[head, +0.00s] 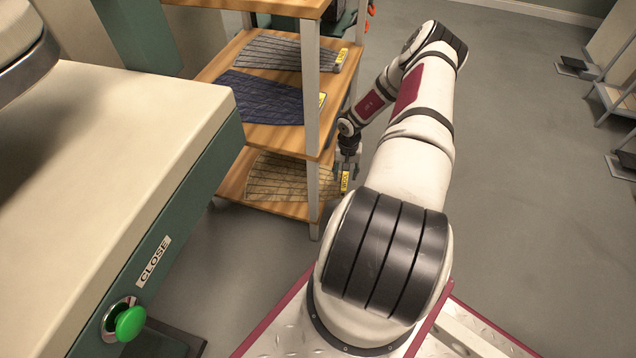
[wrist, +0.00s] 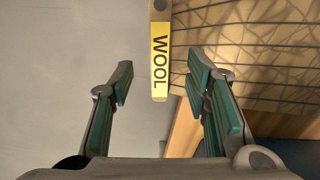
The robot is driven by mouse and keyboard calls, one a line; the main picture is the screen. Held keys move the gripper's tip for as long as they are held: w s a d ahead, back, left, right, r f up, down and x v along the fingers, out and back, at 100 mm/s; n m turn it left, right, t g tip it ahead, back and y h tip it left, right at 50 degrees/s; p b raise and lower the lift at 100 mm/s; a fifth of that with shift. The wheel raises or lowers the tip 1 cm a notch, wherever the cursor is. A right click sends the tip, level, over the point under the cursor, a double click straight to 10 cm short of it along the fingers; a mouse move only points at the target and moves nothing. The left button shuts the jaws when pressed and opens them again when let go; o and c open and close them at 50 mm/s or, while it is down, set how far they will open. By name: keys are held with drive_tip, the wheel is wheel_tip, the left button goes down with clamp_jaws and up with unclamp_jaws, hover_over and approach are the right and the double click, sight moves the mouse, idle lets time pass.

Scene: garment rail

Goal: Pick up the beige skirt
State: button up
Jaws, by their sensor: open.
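The beige skirt (head: 290,178) lies flat with its pleats showing on the lowest wooden shelf in the head view. It also shows at the upper right of the wrist view (wrist: 260,50). A yellow tag reading WOOL (wrist: 160,60) sticks out past the shelf edge beside it; the tag also shows in the head view (head: 345,181). My gripper (head: 348,165) is at the right side of the lowest shelf. In the wrist view my gripper (wrist: 160,90) is open and empty, with its fingers on either side of the tag's line, apart from it.
A grey pleated garment (head: 275,53) and a dark blue garment (head: 262,97) lie on the shelves above. A shelf post (head: 311,100) stands close to my arm. A pressing machine with a green button (head: 130,322) is at left. Open floor (head: 530,200) lies at right.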

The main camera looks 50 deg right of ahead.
sight(345, 180)
drive_tip(key=shift+d+f+b, duration=0.15)
drive_tip(key=shift+f+b, duration=1.2)
drive_tip(key=shift+f, duration=1.05)
drive_tip(key=shift+f, duration=0.1)
